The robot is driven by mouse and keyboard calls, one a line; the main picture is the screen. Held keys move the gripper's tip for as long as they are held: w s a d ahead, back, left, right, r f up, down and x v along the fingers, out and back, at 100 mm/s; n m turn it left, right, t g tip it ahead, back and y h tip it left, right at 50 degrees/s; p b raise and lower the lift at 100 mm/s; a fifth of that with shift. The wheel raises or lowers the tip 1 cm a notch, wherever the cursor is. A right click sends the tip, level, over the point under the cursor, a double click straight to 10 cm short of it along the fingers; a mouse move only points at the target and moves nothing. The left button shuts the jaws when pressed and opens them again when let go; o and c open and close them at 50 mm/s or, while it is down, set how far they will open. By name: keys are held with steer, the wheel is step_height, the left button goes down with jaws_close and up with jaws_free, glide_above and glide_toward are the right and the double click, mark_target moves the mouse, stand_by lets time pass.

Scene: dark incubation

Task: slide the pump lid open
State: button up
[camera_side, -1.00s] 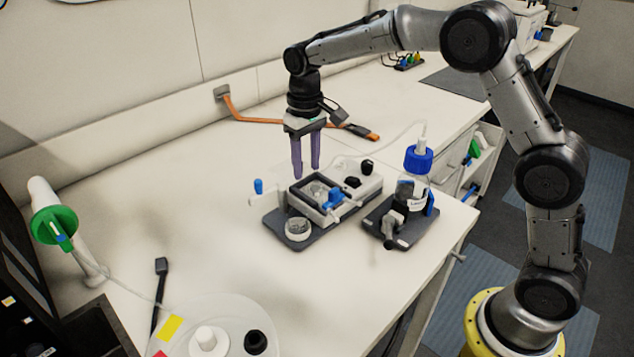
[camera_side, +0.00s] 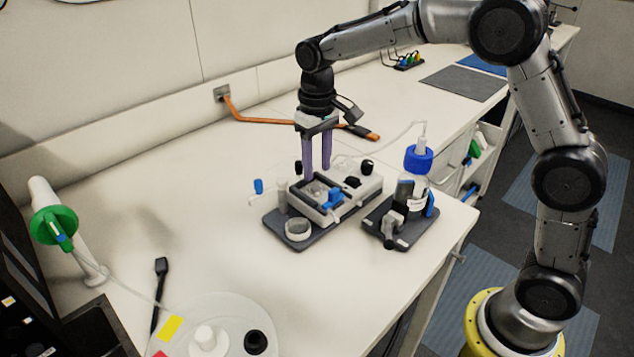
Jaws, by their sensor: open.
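The pump (camera_side: 368,190) is a white and grey unit on a dark base on the bench. A dark-framed window (camera_side: 309,203) with a pale part inside lies on its top, and a blue piece (camera_side: 334,198) sits at the window's right side. I cannot tell exactly which part is the lid. My gripper (camera_side: 316,172) points straight down with two purple fingers, open and empty. The fingertips are at the far edge of the window, and I cannot tell whether they touch the pump. The fingers hide part of the pump's far side.
A blue-capped bottle (camera_side: 418,160) with a tube stands on a dark base just right of the pump. A clear round cup (camera_side: 298,229) sits in front of the pump. A green and white item (camera_side: 53,223) stands at left. The middle-left bench is clear.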

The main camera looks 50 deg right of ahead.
steer(key=shift+r, duration=1.5)
steer(key=shift+r, duration=0.25)
steer(key=s+d+r+t, duration=0.3)
steer(key=s+r+t, duration=0.1)
steer(key=s+r, duration=0.8)
steer(key=s+f, duration=0.4)
steer(key=s, duration=0.4)
steer(key=s+f+t, duration=0.1)
steer(key=s+f, duration=0.4)
steer(key=s, duration=0.3)
steer(key=shift+s+d+f+t, duration=0.15)
steer(key=shift+s+d+t, duration=0.05)
steer(key=shift+d+t, duration=0.1)
